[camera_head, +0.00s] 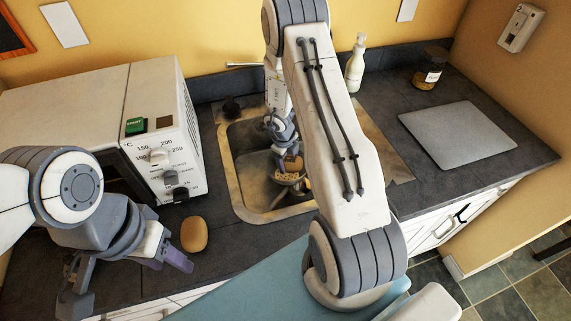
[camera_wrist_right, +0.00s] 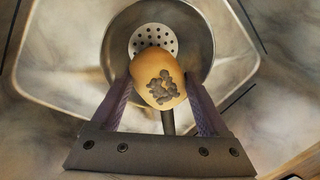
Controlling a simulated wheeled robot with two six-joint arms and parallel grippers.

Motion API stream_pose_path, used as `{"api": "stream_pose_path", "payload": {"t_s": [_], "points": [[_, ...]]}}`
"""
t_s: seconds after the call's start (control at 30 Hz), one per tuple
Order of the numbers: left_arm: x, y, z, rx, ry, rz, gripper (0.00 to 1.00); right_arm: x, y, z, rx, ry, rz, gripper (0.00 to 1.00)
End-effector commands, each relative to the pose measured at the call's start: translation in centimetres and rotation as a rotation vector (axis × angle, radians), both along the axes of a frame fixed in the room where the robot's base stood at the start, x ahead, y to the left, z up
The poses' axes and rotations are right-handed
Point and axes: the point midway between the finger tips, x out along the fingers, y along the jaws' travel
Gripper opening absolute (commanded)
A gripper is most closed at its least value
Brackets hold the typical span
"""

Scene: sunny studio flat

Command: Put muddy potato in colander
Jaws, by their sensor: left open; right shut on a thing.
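The muddy potato (camera_wrist_right: 148,68), tan with a dark patch, is held between the fingers of my right gripper (camera_wrist_right: 158,82). It shows small in the head view (camera_head: 294,163), partly hidden by my right arm. Below it is the round metal colander (camera_wrist_right: 200,30) with a perforated bottom and a dark handle. In the head view the colander (camera_head: 290,181) is in the sink, mostly hidden by my arm. The potato lines up over the colander in the wrist view; I cannot tell whether they touch. My left gripper (camera_head: 127,279) is open and empty above the counter at left.
A plain tan potato (camera_head: 194,234) lies on the dark counter close to my left gripper. A white toaster oven (camera_head: 150,120) stands left of the sink (camera_head: 240,195). A soap bottle (camera_head: 355,65), a jar (camera_head: 428,70) and a grey board (camera_head: 458,135) are right of the sink.

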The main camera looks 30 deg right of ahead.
Motion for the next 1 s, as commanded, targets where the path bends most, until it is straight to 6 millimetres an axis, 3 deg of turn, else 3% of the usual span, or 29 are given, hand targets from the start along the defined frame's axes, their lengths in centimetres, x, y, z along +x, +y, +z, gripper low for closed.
{"api": "stream_pose_path", "payload": {"t_s": [0.17,0.43,0.9,0.93,1.0], "points": [[0.0,0.0,0.6,0.0,0.0,0.0,0.5,1.4,0.2,-0.9,0.0,0.001,0.001,0.13],[0.0,0.0,-1.3,0.0,0.0,0.0,0.5,1.5,0.2,-4.7,0.0,0.002,0.002,0.13],[0.0,0.0,-1.5,0.0,0.0,0.0,0.5,1.5,0.2,-5.4,0.0,0.0,0.002,0.13],[0.0,0.0,-1.4,0.0,0.0,0.0,0.5,1.5,0.2,-5.3,0.0,-0.001,0.002,0.89],[0.0,0.0,-1.4,0.0,0.0,0.0,0.5,1.5,0.2,-5.2,0.0,0.0,0.001,0.9]]}}
